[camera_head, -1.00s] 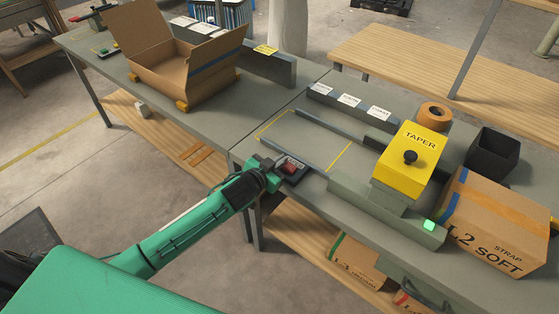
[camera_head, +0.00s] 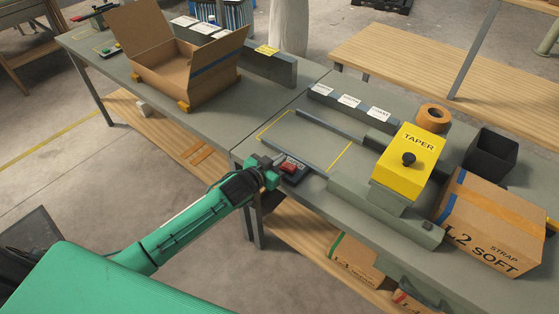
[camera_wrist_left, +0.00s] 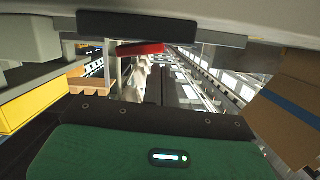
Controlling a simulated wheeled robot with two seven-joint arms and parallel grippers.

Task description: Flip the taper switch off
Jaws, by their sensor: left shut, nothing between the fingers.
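The taper switch is a red rocker (camera_head: 289,168) on a dark plate at the front edge of the bench; the red piece also shows in the left wrist view (camera_wrist_left: 140,49). My left gripper (camera_head: 277,166) is shut and empty right beside the rocker; whether it touches the rocker I cannot tell. The yellow taper (camera_head: 412,155), marked TAPER with a black knob, stands to the right. The small lamp (camera_head: 428,226) on its grey base is dark. My right gripper is not in view.
An open cardboard box (camera_head: 170,80) stands on the left bench. A closed L2 SOFT box (camera_head: 485,225), a black bin (camera_head: 491,155) and a tape roll (camera_head: 433,117) crowd the right.

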